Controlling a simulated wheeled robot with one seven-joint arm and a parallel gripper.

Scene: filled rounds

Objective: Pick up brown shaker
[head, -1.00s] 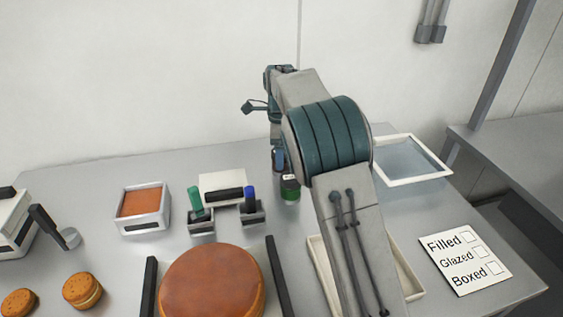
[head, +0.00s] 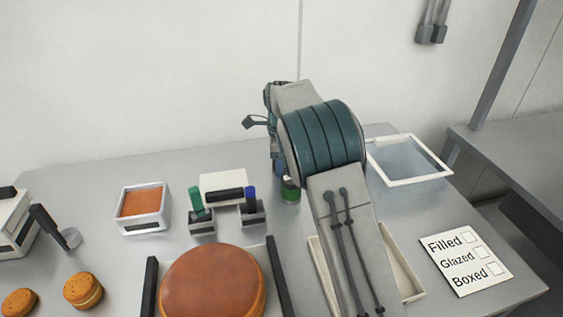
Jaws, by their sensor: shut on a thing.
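My gripper (head: 280,170) is at the back of the table, mostly hidden behind my own arm. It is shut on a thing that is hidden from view. I cannot make out a brown shaker in this view. A small dark container with a green band (head: 290,193) stands upright on the table just below my gripper in the picture, partly covered by my arm.
A green marker (head: 196,200) and a blue-topped one (head: 250,197) stand in small holders. A large round cake (head: 212,285) lies in front. A tray of orange filling (head: 143,203) is left; a clear-bottomed white frame (head: 438,178) is right. A checklist card (head: 465,261) lies front right.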

